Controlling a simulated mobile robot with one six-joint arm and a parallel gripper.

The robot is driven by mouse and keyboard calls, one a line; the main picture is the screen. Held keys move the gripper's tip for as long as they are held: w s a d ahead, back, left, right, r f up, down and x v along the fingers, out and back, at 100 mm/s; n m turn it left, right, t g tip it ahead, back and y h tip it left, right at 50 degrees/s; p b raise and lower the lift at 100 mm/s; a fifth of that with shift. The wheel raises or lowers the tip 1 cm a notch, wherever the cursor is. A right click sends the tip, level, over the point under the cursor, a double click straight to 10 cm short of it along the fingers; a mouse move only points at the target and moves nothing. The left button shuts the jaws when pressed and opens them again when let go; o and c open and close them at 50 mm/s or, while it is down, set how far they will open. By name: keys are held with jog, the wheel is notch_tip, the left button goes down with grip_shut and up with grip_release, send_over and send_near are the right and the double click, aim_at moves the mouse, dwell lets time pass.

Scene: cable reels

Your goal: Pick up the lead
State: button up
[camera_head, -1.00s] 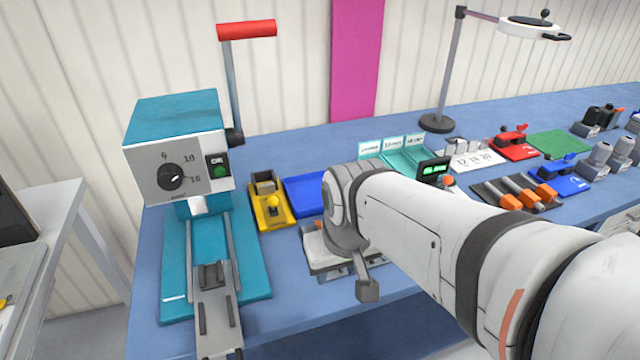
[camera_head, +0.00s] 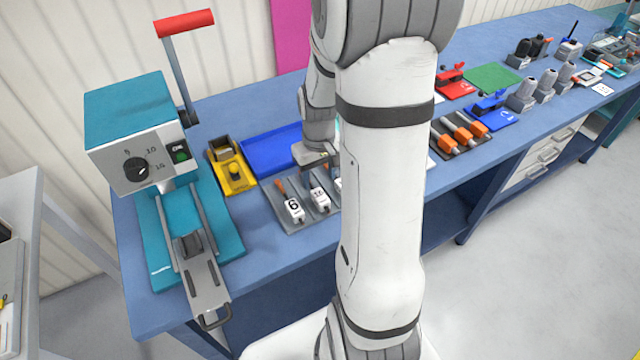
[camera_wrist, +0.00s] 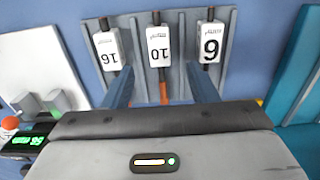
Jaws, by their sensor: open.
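Three leads with white number tags lie side by side in a grey rack (camera_head: 286,221); the task's words do not tell which one is meant. The wrist view shows the tag 16 lead (camera_wrist: 107,50), the tag 10 lead (camera_wrist: 160,47) and the tag 6 lead (camera_wrist: 210,45), with dark ends. My gripper (camera_wrist: 162,82) is open, with one finger on each side of the tag 10 lead's orange part. I cannot tell whether the fingers touch it. In the head view my gripper (camera_head: 316,158) is over the rack's back, and my arm hides the rack's right side.
A teal press (camera_head: 135,130) with a red-handled lever stands left of the rack. A yellow tool (camera_head: 233,172) and a blue tray (camera_head: 270,152) lie behind the rack. A green digital display (camera_wrist: 22,141) is beside it. Orange-handled tools (camera_head: 463,132) lie farther right.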

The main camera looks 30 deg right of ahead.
aim_at(319, 195)
jog(key=shift+s+f+p, duration=0.1)
jog(key=shift+f+p, duration=0.8)
jog(key=shift+f, duration=2.85)
jog(key=shift+c, duration=0.4)
grip_shut()
